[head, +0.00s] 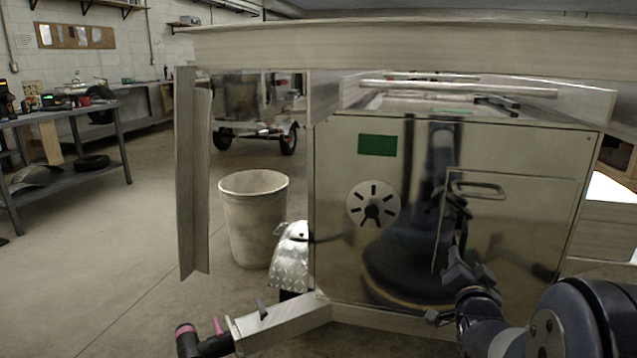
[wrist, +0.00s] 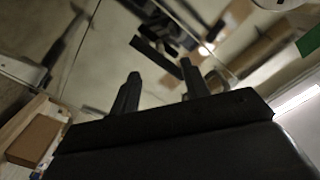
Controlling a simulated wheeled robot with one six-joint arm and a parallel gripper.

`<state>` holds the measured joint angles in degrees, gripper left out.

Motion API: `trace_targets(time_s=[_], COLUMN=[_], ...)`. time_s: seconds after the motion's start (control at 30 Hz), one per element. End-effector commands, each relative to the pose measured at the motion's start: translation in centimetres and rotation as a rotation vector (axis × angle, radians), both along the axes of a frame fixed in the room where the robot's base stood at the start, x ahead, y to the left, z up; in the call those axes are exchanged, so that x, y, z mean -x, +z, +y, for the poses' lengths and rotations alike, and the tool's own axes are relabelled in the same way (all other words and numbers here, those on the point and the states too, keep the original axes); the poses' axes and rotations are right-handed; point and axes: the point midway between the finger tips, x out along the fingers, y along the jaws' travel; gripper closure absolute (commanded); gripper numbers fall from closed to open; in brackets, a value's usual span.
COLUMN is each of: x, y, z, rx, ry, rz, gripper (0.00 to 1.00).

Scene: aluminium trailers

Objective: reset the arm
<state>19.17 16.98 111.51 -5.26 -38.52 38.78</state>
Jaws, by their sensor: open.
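My gripper (head: 468,268) is in front of the shiny metal box of the trailer, at the lower right of the head view. In the wrist view its two dark fingers (wrist: 160,88) stand apart with nothing between them. The box front (head: 335,270) mirrors my body and arm. It has a round vent, a green label (head: 377,145) and a door panel with a handle (head: 478,189). I cannot tell the exact gap between the fingers and the box. My dark arm comes in from the lower right.
The trailer's hitch bar (head: 265,325) sticks out low at the left. A horizontal beam (head: 400,48) crosses above the box, and an upright post (head: 192,180) hangs at its left. A bin (head: 252,215) stands behind. Floor is clear at the left, before a workbench (head: 120,150).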

Motion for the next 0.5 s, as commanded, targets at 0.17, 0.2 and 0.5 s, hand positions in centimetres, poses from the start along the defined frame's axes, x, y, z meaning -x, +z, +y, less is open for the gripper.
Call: trace_targets(time_s=[0.17,0.2,0.5], x=[-2.9,-3.4,-5.6], y=[-0.1,-0.1,0.0], z=[-0.8,-1.0,-1.7], rx=[0.000,0.000,0.001], ry=[0.000,0.000,-0.001], rz=[-0.001,-0.001,0.000], gripper=[0.56,0.56,0.56])
